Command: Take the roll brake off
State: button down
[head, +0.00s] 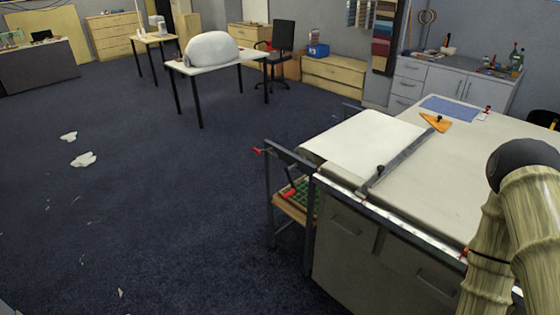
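The long cloth table (455,190) stands at the right, with pale cloth (362,143) over its left end. A dark metal frame (290,160) is fixed at that end. A small red-tipped part (258,151) sticks out from the frame's left corner; it may be the roll brake, but it is too small to be sure. Another red part (290,191) shows lower, inside the frame. A small red piece (464,253) is on the table's front edge, beside my arm. My arm crosses the right edge of the picture; my gripper is out of view.
A dark straightedge with a black knob (380,171) lies across the cloth. An orange triangle (436,122) and a blue mat (449,108) lie farther back. White scraps (84,159) lie on the open dark floor at left. A white-topped table (208,67) stands behind.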

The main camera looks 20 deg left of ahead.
aim_at(271, 149)
jog(key=i, duration=0.75)
jog(key=u, duration=1.1)
jog(key=i, duration=0.2)
jog(key=u, duration=0.9)
